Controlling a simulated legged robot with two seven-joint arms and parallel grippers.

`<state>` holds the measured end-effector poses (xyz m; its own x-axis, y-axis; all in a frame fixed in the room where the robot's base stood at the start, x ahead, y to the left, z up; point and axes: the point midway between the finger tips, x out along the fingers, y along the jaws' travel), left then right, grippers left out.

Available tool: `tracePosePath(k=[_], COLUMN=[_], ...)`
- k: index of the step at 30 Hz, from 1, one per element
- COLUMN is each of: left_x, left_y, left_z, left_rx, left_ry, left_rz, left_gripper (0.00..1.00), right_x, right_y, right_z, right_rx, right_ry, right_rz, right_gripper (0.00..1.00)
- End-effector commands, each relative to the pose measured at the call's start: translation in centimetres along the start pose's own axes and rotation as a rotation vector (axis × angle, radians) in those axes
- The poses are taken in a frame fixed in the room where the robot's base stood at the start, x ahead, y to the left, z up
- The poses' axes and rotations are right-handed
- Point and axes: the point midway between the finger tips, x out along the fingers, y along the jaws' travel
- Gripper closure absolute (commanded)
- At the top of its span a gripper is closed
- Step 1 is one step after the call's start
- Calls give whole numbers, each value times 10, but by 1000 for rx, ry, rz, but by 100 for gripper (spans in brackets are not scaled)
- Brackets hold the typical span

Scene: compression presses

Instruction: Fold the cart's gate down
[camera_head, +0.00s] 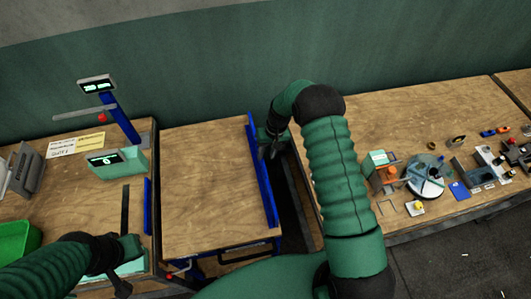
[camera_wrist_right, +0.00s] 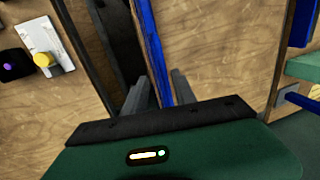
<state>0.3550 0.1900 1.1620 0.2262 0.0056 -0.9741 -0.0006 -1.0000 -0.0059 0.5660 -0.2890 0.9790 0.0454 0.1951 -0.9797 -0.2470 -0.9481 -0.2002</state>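The cart (camera_head: 215,185) has a wooden top and stands between two workbenches. Its blue gate (camera_head: 262,180) stands up along the cart's right edge. My right gripper (camera_head: 274,148) is at the far part of this gate. In the right wrist view, its two grey fingers (camera_wrist_right: 160,88) lie on either side of the blue gate (camera_wrist_right: 150,40), close to it. I cannot tell whether they press on it. My left gripper (camera_head: 125,270) is low at the left, over the left bench's front edge, away from the gate. Its fingers are too unclear to read.
The left bench (camera_head: 80,205) holds a scale with a display (camera_head: 97,84), a green box (camera_head: 118,163) and a green bin (camera_head: 15,240). The right bench (camera_head: 400,120) carries several small parts and a round fixture (camera_head: 428,178). A narrow dark gap (camera_head: 292,215) separates cart and right bench.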

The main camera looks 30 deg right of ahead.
Motion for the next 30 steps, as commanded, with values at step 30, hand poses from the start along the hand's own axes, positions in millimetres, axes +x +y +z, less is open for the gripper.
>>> tracePosePath(k=[30], left_x=[-5], left_y=[0], left_z=[-1], left_rx=[0], left_ry=[0], left_rz=[0], left_gripper=[100], right_x=[19], right_y=[1], right_z=[-2], right_rx=[0], right_ry=[4], right_rz=[2], right_gripper=[100])
